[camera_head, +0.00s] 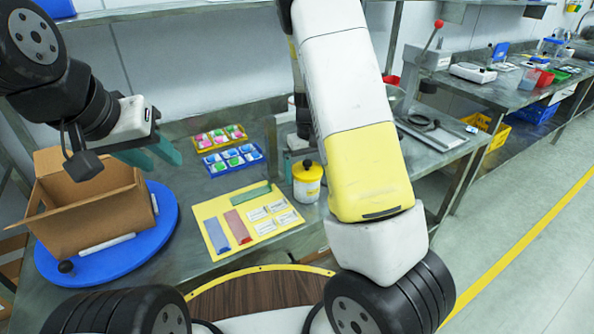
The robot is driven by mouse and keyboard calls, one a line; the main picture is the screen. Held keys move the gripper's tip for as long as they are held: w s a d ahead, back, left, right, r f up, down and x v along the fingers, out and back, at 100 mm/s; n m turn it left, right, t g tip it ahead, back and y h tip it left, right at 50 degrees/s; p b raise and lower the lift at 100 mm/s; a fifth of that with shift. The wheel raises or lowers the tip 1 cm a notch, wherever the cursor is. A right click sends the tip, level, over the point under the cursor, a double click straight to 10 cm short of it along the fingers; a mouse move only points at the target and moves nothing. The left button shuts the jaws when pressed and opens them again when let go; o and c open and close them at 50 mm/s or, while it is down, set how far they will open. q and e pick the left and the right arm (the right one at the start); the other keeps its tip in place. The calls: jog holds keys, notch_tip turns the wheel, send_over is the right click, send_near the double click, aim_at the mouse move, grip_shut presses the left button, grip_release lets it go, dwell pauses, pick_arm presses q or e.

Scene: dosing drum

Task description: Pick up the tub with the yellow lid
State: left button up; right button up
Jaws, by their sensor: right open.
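The tub with the yellow lid (307,183) stands upright on the grey bench, just left of my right arm. It has a pale band and a small dark knob on top. My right gripper (281,156) is mostly hidden behind my own arm. My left gripper (150,155) is at the left, above the bench near the cardboard box, far from the tub. Its two teal fingers are apart and empty.
An open cardboard box (88,207) sits on a blue turntable (168,222). A yellow board (208,209) with cards and bars lies left of the tub. Two trays of coloured pieces (220,138) lie behind it. A red-knobbed lever press (428,60) stands right of my arm.

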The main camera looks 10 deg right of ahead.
jog(key=shift+f, duration=1.2)
jog(key=c, duration=1.2)
jog(key=shift+r, duration=0.1)
jog(key=shift+c, duration=0.2)
